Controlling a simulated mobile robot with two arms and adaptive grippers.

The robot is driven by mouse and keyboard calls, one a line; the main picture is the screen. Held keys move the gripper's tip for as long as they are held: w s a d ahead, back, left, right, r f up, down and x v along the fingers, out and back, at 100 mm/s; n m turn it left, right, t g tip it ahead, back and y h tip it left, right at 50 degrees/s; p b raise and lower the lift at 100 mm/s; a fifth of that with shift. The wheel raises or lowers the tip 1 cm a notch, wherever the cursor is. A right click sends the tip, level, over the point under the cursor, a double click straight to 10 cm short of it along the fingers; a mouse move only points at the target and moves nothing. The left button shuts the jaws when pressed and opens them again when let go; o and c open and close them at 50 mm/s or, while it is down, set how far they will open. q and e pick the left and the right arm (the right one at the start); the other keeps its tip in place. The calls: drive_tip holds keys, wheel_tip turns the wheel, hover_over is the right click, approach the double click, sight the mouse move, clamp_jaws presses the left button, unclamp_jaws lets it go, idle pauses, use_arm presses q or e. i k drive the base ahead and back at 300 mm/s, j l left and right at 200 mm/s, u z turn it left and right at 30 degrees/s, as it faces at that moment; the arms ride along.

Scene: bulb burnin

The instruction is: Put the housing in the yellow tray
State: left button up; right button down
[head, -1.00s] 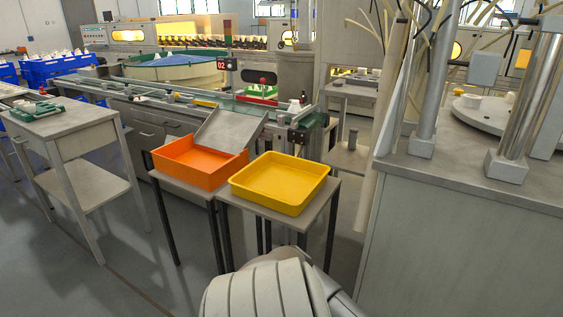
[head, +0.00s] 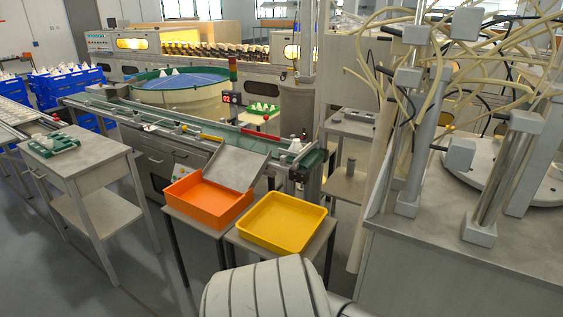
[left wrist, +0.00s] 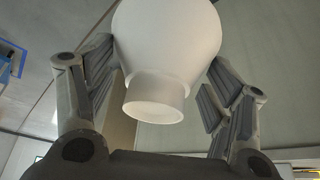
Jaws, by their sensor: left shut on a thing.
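The yellow tray (head: 283,222) is empty and sits on a small grey table, to the right of the orange tray. In the left wrist view, my left gripper (left wrist: 165,85) is shut on the housing (left wrist: 168,40), a white bulb-shaped piece with a round, open-looking neck towards the camera. The fingers lie on both sides of its wide part, and its far end is cut off by the picture edge. The head view shows a pale, ribbed arm part of mine at the bottom, but neither gripper.
An orange tray (head: 207,202) stands left of the yellow one, below a sloped metal chute (head: 236,165) from the conveyor (head: 200,128). A grey machine bench (head: 465,262) with metal posts and hoses stands close on the right. A side table (head: 88,160) with a green tray is at left.

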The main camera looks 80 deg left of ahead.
sight(278, 213)
drive_tip(key=j+u, duration=0.7)
drive_tip(key=u, duration=0.15)
drive_tip(key=i+j, duration=0.1)
drive_tip(key=j, duration=0.3)
drive_tip(key=j+u, duration=0.1)
drive_tip(key=j, duration=0.3)
drive_tip(key=i+j, duration=0.15)
drive_tip(key=j, duration=0.25)
drive_tip(key=i+j+u, duration=0.15)
drive_tip(key=j, duration=0.65)
drive_tip(key=i+j+u, duration=0.1)
drive_tip(key=j, duration=0.3)
drive_tip(key=i, duration=0.05)
